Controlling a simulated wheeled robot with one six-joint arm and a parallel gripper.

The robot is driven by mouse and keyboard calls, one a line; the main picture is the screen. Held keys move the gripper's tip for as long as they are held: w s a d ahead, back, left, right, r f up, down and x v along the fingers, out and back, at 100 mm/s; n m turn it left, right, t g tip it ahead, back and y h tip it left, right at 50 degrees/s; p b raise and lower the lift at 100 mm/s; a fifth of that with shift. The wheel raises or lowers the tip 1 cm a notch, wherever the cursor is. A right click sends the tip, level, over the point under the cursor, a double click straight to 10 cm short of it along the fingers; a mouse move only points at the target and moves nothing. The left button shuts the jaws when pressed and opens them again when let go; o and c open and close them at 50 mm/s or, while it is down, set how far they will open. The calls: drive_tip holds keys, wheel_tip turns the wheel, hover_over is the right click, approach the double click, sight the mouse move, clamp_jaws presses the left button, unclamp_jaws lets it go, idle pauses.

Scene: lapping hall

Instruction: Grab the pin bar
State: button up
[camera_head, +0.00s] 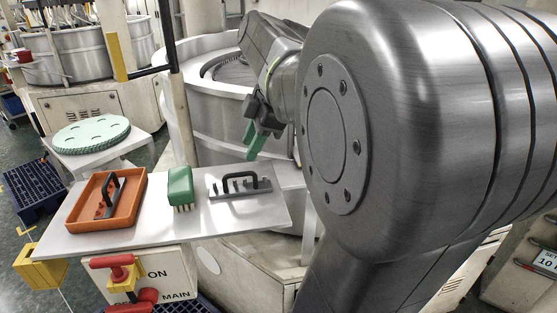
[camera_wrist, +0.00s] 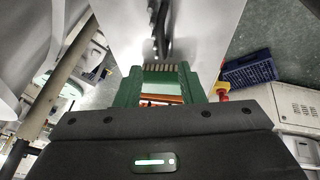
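Two bars with black handles are in the head view, and I cannot tell for sure which is the pin bar. One grey bar (camera_head: 240,188) lies on the right of the pale shelf (camera_head: 150,233). The other handled bar (camera_head: 110,198) lies in an orange tray (camera_head: 79,213) at the left. My gripper (camera_head: 251,143) has green fingers and hangs above and behind the right-hand bar, apart from it. The fingers look spread and empty. In the wrist view, a dark handled bar (camera_wrist: 161,32) shows edge-on beyond the fingers.
A green brush (camera_head: 180,188) stands between the tray and the right-hand bar. A round green plate (camera_head: 91,134) rests on a side table. A red-handled switch (camera_head: 116,264) sits below the shelf's front edge. Large metal tubs stand behind.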

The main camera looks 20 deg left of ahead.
sight(241, 174)
drive_tip(key=x, duration=0.9)
drive_tip(key=shift+w+d+f+p, duration=0.1)
drive_tip(key=shift+d+f+p, duration=0.15)
drive_tip(key=shift+f, duration=0.2)
clamp_jaws()
